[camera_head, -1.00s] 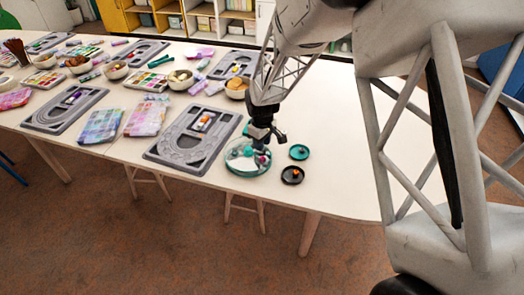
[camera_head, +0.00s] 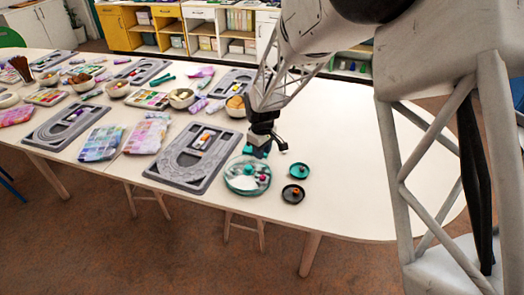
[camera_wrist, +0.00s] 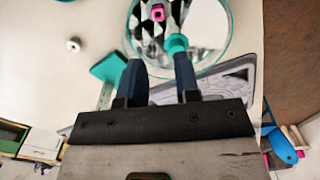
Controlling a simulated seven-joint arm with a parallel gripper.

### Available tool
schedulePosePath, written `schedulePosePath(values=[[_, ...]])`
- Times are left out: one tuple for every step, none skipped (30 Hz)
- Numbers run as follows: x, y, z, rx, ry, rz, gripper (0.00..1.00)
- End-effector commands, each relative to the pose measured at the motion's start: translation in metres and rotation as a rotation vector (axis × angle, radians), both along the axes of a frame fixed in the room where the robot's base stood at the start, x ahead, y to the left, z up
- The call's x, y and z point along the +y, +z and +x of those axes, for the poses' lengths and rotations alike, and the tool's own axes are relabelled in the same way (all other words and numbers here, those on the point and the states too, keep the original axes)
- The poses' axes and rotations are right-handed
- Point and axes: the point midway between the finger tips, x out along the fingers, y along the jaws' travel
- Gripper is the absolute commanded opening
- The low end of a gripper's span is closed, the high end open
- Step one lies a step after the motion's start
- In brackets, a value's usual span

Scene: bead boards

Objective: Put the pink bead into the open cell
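The pink bead (camera_head: 262,178) lies in a round clear dish with a teal rim (camera_head: 230,184). In the wrist view the pink bead (camera_wrist: 157,12) shows at the top, inside the dish. A teal bead (camera_wrist: 176,43) lies near it, close to my right fingertip in the picture. My gripper (camera_wrist: 158,68) is open, with nothing seen between its fingers. In the head view my gripper (camera_head: 268,140) is behind the dish and above the table. A teal piece (camera_wrist: 108,68) lies beside the left finger, partly hidden. I cannot make out the open cell clearly.
A grey bead board (camera_head: 172,172) is left of the dish. A teal dish (camera_head: 299,172) and a black dish (camera_head: 293,195), each with a small bead, stand to the right. The table's right part is clear.

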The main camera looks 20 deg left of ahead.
Motion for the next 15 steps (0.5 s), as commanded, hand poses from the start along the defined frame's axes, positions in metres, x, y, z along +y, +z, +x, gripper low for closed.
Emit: schedulePosePath(values=[[0.0000,-0.0001,0.0000,0.000,0.000,0.000,0.30],[0.0000,-0.0001,0.0000,0.000,0.000,0.000,0.30],[0.0000,-0.0001,0.0000,0.000,0.000,0.000,0.30],[0.0000,-0.0001,0.0000,0.000,0.000,0.000,0.30],[0.0000,-0.0001,0.0000,0.000,0.000,0.000,0.30],[0.0000,-0.0001,0.0000,0.000,0.000,0.000,0.30],[0.0000,-0.0001,0.0000,0.000,0.000,0.000,0.30],[0.0000,-0.0001,0.0000,0.000,0.000,0.000,0.30],[0.0000,-0.0001,0.0000,0.000,0.000,0.000,0.30],[-0.0001,-0.0001,0.0000,0.000,0.000,0.000,0.30],[-0.0003,0.0001,0.0000,0.000,-0.001,0.000,0.30],[-0.0009,0.0008,-0.0001,0.000,-0.002,0.000,0.30],[-0.0018,0.0018,-0.0001,-0.001,-0.004,0.001,0.30],[-0.0031,0.0032,-0.0003,-0.002,-0.006,0.001,0.30],[-0.0055,0.0057,-0.0007,-0.003,-0.011,0.002,0.30]])
